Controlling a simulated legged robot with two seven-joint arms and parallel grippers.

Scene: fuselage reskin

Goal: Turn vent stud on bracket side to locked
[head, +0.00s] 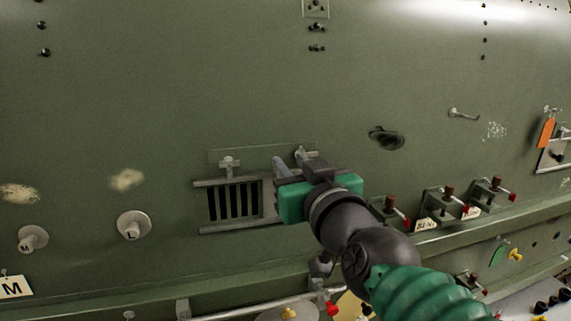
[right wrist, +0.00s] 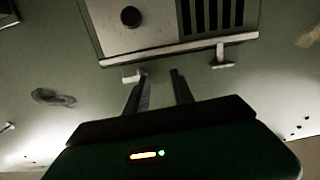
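The vent panel (head: 228,226) is set in the green fuselage skin, with dark slats on its left and a plain plate on its right. In the right wrist view the panel (right wrist: 160,32) appears upside down, with a dark round spot on its plate. The vent stud on the bracket side (head: 300,152) is at the upper right edge, partly hidden by my right gripper (head: 291,163). In the wrist view this stud (right wrist: 131,76) is just left of the left fingertip. My right gripper (right wrist: 160,74) is open, with nothing visible between its fingers. My left gripper is not in view.
The other vent stud (head: 229,166) is at the upper left edge. Several brackets with red-tipped pins (head: 440,203) stand on the ledge to the right. A dented hole (head: 386,138) is right of the vent. Round L (head: 133,226) and M (head: 33,238) fittings are on the left.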

